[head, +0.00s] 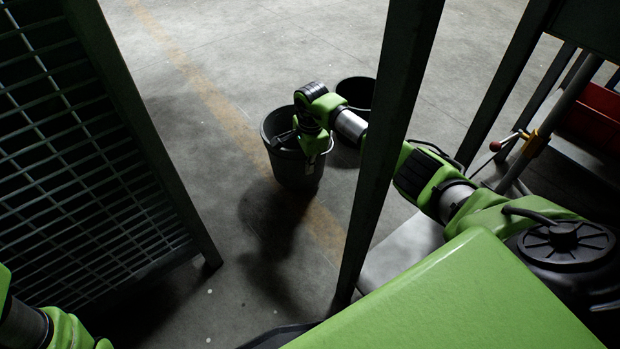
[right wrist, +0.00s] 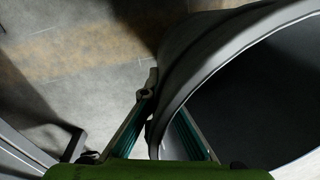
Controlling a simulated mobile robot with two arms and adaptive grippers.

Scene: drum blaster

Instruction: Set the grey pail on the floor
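The grey pail (head: 297,172) is upright in the head view, left of the dark post. My right gripper (head: 311,152) reaches down at its near rim. In the right wrist view the pail (right wrist: 215,50) fills the right side, and its rim runs between the two fingers (right wrist: 160,125), one outside the wall and one inside. The fingers look closed on the wall. A dark shadow spreads on the floor (head: 230,300) below and left of the pail; whether its base touches the floor is unclear. My left gripper is out of view; only part of that arm shows at lower left.
A second dark pail (head: 355,90) stands just behind, partly hidden by my right arm. A dark post (head: 388,130) crosses in front of that arm. A mesh panel (head: 80,150) stands at left. A red bin (head: 595,115) is at far right. Open floor lies behind the pails.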

